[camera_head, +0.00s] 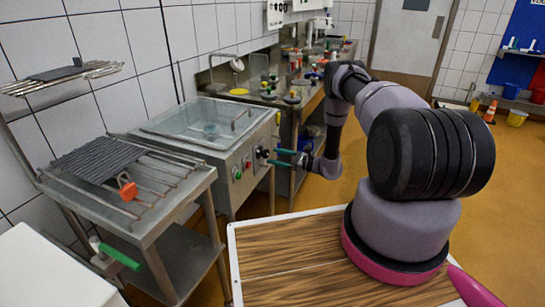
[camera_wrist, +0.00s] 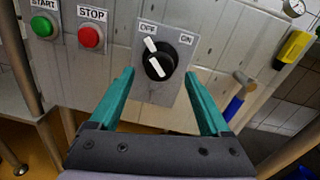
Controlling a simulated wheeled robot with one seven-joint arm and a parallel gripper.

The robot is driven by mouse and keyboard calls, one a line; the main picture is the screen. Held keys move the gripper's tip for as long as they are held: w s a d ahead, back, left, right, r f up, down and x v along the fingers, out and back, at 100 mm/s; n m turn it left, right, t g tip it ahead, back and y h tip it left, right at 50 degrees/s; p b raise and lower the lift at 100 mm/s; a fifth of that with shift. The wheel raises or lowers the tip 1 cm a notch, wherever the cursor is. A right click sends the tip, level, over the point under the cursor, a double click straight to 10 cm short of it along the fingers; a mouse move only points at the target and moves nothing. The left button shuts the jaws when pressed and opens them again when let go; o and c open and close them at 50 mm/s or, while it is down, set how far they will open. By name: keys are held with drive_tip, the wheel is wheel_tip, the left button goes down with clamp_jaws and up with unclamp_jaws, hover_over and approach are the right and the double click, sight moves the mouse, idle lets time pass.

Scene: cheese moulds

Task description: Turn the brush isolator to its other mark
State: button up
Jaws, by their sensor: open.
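The brush isolator is a black rotary knob with a white bar (camera_wrist: 158,60), on a grey plate (camera_wrist: 176,104) marked OFF at upper left and ON at upper right. The bar's upper end points up and left, toward OFF. In the head view the knob (camera_head: 262,152) shows small on the front of the steel washing unit. My gripper (camera_wrist: 160,80) has two teal fingers, spread open and empty, one to each side of the knob and apart from it. In the head view my gripper (camera_head: 288,158) is in front of the unit's panel.
A green START button (camera_wrist: 42,26) and red STOP button (camera_wrist: 90,37) are left of the knob. A blue-handled lever (camera_wrist: 236,100) and a yellow-handled one (camera_wrist: 294,46) are to the right. A wire rack table (camera_head: 150,190) with an orange clip stands left of the unit.

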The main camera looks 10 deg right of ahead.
drive_tip(key=shift+x, duration=0.95)
drive_tip(key=shift+c, duration=0.3)
clamp_jaws()
